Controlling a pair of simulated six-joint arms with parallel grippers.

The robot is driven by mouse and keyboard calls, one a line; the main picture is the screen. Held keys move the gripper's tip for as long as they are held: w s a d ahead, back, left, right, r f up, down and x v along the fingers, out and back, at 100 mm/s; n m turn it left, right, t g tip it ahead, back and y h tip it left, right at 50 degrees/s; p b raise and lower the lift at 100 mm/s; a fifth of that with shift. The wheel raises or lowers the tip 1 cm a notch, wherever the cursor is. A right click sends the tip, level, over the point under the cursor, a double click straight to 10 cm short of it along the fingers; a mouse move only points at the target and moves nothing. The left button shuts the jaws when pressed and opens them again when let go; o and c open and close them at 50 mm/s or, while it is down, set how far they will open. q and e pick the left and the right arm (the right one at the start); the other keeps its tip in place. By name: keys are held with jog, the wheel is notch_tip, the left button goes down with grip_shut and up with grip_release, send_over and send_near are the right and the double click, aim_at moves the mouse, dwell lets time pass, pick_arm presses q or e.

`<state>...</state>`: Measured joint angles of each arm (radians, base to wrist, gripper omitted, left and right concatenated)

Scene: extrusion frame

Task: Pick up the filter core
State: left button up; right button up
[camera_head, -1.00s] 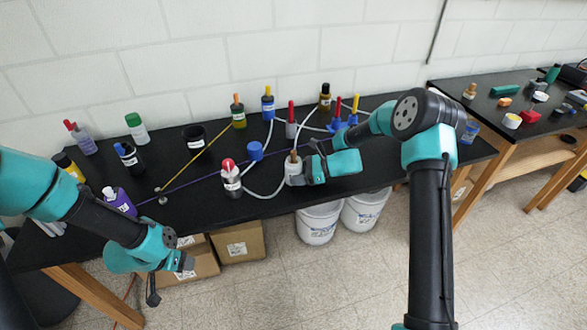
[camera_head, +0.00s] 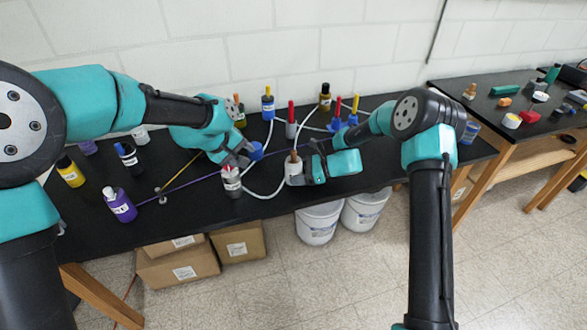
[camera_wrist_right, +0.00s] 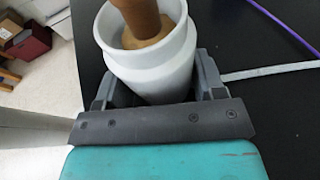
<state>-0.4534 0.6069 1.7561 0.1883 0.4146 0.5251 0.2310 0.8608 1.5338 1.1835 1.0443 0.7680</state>
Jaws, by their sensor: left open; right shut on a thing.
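A white cup-like housing (camera_head: 292,178) stands near the table's front edge, with a brown core (camera_head: 294,156) upright in its mouth. The right wrist view shows the white housing (camera_wrist_right: 150,65) and the brown core (camera_wrist_right: 148,32) close up. My right gripper (camera_head: 302,174) is shut on the housing, one finger on each side, not on the core. My left gripper (camera_head: 240,160) is open, above and beside a labelled bottle (camera_head: 232,188) left of the housing.
A blue cap-like piece (camera_head: 256,151) is right beside my left gripper. A pale tube (camera_head: 262,195) runs along the table between bottle and housing. A purple bottle (camera_head: 120,205) stands left. Several coloured-cap bottles line the back. The front table edge is close.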

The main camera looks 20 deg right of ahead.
pick_arm(q)
jog(key=w+d+r+n+g+y, duration=0.1)
jog(key=w+d+r+n+g, duration=0.15)
jog(key=d+n, duration=0.4)
notch_tip(320, 180, up, 3)
jog(key=n+g+y, duration=0.1)
jog(key=n+y, duration=0.4)
jog(key=n, duration=0.4)
send_over(293, 151)
jog(key=shift+s+d+f, duration=0.1)
jog(key=shift+f, duration=0.1)
jog(key=shift+f, duration=0.1)
jog(key=shift+f, duration=3.35)
jog(key=shift+f, duration=2.6)
jog(key=shift+c, duration=0.2)
